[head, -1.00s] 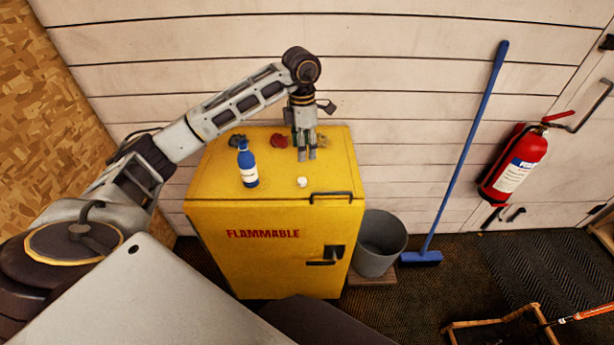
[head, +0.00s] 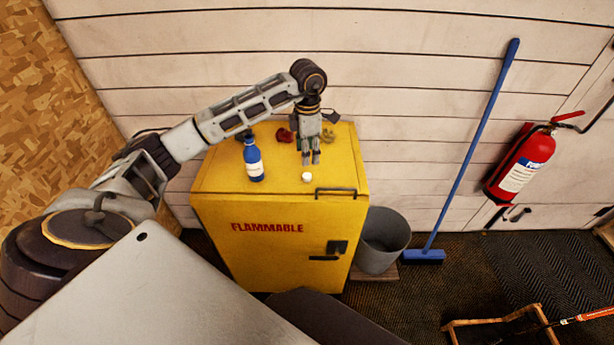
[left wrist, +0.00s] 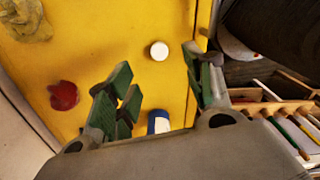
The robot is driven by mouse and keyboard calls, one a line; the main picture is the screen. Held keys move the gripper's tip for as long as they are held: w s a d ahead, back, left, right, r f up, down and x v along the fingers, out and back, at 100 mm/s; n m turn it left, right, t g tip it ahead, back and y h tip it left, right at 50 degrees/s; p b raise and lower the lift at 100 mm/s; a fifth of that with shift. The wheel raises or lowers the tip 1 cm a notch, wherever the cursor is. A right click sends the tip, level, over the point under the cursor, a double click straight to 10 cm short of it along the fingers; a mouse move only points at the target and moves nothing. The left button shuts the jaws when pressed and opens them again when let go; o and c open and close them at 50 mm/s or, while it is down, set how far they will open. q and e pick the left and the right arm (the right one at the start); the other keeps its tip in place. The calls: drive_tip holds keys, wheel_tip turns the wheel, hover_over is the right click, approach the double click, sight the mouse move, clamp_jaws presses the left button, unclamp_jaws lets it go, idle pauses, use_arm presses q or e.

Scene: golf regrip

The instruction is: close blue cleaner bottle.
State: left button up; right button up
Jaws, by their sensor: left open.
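The blue cleaner bottle (head: 253,160) stands upright on the yellow flammable cabinet's top, with a white label. Its top part also shows in the left wrist view (left wrist: 158,122), partly hidden by my gripper. A small white cap (head: 307,177) lies on the cabinet top to the right of the bottle; it also shows in the left wrist view (left wrist: 159,50). My left gripper (head: 311,160) is open and empty, pointing down above the cabinet top, just behind the cap and right of the bottle. My right gripper is not in view.
The yellow cabinet (head: 225,185) has a handle (head: 336,191) at its front right edge. A red crumpled thing (head: 284,135) lies at the back of the top. A grey bucket (head: 383,240), a blue broom (head: 470,150) and a fire extinguisher (head: 520,165) are to the right.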

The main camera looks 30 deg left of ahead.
use_arm(q)
hover_over(307, 176)
drive_tip(key=shift+w+f, duration=0.1)
drive_tip(key=shift+f, duration=2.1)
drive_tip(key=shift+f, duration=0.1)
drive_tip(key=shift+f+p, duration=0.6)
drive_tip(key=shift+f, duration=0.3)
drive_tip(key=shift+a+f+p, duration=0.1)
drive_tip(key=shift+f+p, duration=0.2)
drive_tip(key=shift+f, duration=1.25)
drive_tip(key=c, duration=0.8)
